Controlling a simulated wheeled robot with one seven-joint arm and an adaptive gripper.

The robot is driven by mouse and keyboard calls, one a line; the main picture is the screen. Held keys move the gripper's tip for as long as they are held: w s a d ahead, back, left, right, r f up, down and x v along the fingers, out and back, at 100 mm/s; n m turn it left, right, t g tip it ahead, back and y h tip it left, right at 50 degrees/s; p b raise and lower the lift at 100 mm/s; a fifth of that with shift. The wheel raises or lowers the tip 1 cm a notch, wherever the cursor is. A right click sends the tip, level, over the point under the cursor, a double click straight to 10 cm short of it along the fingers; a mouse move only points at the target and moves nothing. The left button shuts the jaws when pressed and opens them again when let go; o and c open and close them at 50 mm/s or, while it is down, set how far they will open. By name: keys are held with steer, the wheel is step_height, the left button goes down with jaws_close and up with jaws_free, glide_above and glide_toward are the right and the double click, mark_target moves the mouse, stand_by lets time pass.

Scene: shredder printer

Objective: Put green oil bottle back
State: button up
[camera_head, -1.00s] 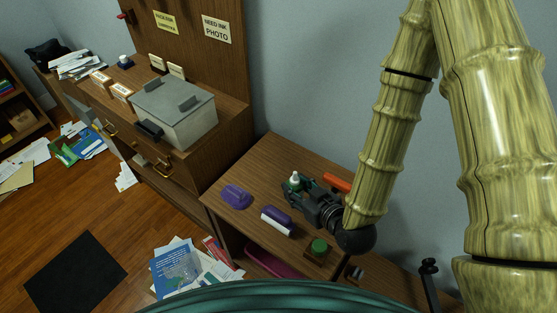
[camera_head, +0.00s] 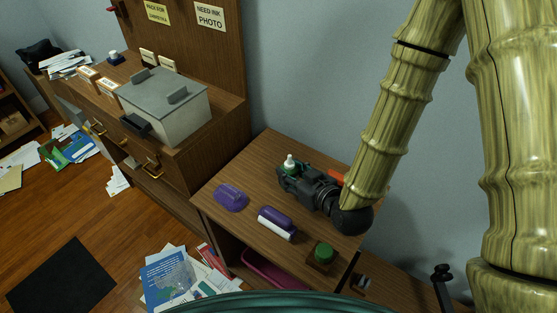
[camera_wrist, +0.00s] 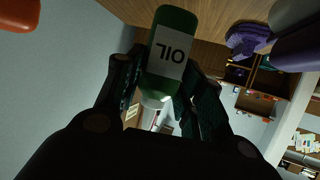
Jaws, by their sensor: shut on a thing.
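The green oil bottle has a white label reading OIL and a white cap. In the head view only the cap and upper part of the oil bottle (camera_head: 290,163) show above my gripper (camera_head: 287,176), at the back of the small wooden table (camera_head: 258,155). In the wrist view the oil bottle (camera_wrist: 172,55) sits between the two dark fingers of my gripper (camera_wrist: 165,88), which are shut on it. The bottle is upright in the head view. I cannot tell whether its base touches the tabletop.
A purple object (camera_head: 230,197), a purple and white roller-like item (camera_head: 276,222) and a green-topped item (camera_head: 323,254) lie on the table. An orange object (camera_head: 337,177) is partly hidden behind my arm. A wooden cabinet bearing a grey box (camera_head: 165,105) stands left. The table's back left is clear.

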steer(key=shift+w+a+f+b, duration=0.2)
steer(key=shift+w+b, duration=0.15)
steer(key=shift+w, duration=0.15)
steer(key=shift+w+a+f+p, duration=0.5)
steer(key=shift+w+f, duration=0.2)
steer(key=shift+w, duration=1.05)
steer(key=shift+w+a+f+p, duration=0.45)
steer(key=shift+w+f, duration=0.25)
steer(key=shift+w, duration=1.05)
steer(key=shift+w+a+f+p, duration=0.4)
steer(key=shift+w+a+f, duration=0.25)
steer(key=shift+w, duration=1.1)
steer(key=shift+d, duration=0.1)
steer(key=shift+f, duration=0.2)
steer(key=o, duration=1.2)
steer(key=shift+r, duration=0.1)
